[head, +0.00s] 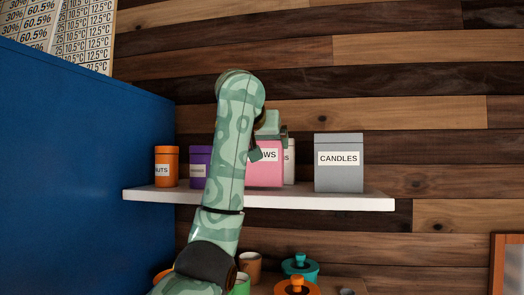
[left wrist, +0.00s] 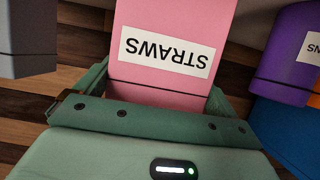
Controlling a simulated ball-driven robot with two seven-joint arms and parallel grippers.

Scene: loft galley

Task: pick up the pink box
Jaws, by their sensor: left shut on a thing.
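The pink box (head: 265,172) stands at the white shelf, partly hidden behind my left arm in the head view. Its label ends in "WS" there. In the left wrist view the pink box (left wrist: 165,25) fills the space between the fingers, and its label reads "STRAWS" upside down. My left gripper (head: 268,148) is shut on the pink box, with a finger on each side of it in the left wrist view (left wrist: 160,85). Whether the box rests on the shelf or is just above it, I cannot tell. My right gripper is not in view.
On the white shelf (head: 345,202) stand a grey CANDLES box (head: 339,178), a white container (head: 290,170) close beside the pink box, a purple container (head: 199,180) and an orange one (head: 166,181). A blue panel (head: 80,170) bounds the left. Lidded pots (head: 300,267) stand below.

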